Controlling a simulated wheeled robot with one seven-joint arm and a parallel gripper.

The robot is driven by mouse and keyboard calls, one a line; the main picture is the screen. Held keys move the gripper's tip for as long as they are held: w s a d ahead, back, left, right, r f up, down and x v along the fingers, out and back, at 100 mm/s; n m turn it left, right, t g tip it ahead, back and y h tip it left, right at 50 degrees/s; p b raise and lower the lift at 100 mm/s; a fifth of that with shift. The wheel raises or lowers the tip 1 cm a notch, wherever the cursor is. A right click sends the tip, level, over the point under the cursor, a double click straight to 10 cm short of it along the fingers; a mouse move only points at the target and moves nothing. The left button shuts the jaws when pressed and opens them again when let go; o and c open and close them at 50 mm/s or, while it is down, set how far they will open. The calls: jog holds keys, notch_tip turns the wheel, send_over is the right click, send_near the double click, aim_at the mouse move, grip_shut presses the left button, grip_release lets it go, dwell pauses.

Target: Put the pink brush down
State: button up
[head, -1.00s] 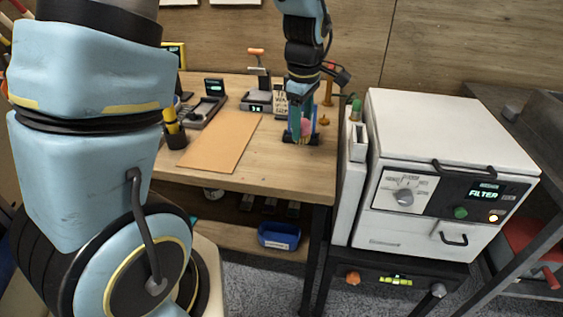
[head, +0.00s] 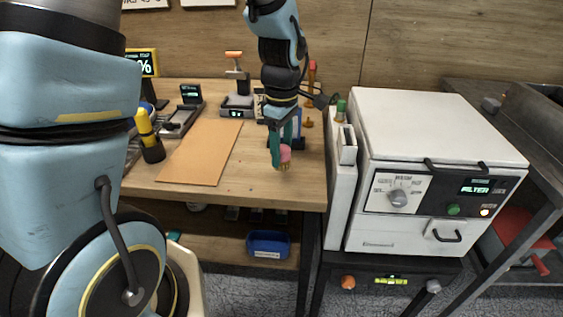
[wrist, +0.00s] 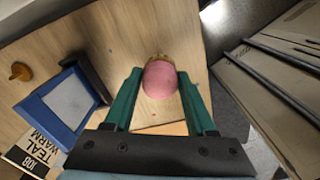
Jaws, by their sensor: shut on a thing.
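The pink brush (head: 285,154) is a rounded pink piece with tan bristles below it. It also shows in the wrist view (wrist: 160,80), between the green fingers. My gripper (head: 280,156) is shut on the brush, with a finger on each side of it. The brush is over the right front part of the wooden workbench (head: 240,190), near its edge. I cannot tell whether the bristles touch the wood.
A blue-framed stand (wrist: 70,105) is left of my gripper in the wrist view. A tan mat (head: 200,152) lies to the left on the bench. A white filter machine (head: 430,130) stands right of the bench. A blue bin (head: 268,244) is on the lower shelf.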

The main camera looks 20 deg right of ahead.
aim_at(282, 165)
notch_tip(282, 165, down, 3)
jog(key=shift+f+p, duration=0.1)
jog(key=shift+p, duration=0.35)
jog(key=shift+s+f, duration=0.1)
jog(key=shift+f, duration=0.3)
grip_shut()
jog(key=o, duration=1.2)
grip_release()
jog(key=shift+f, duration=0.25)
notch_tip(282, 165, up, 11)
jog(key=shift+r+b, duration=0.1)
jog(key=shift+b, duration=1.1)
jog(key=a+f+m, duration=0.1)
jog(key=a+m, duration=0.2)
jog(key=a, duration=0.5)
jog(key=w+a+f+m+t, duration=0.1)
jog(key=a+m, duration=0.2)
jog(key=a, duration=0.6)
jog(key=a+f+m, duration=0.1)
jog(key=a+m, duration=0.2)
jog(key=a, duration=0.5)
jog(key=shift+w+a+f+m+t, duration=0.15)
jog(key=shift+a+f+m+t, duration=0.05)
jog(key=shift+f+m+t, duration=0.1)
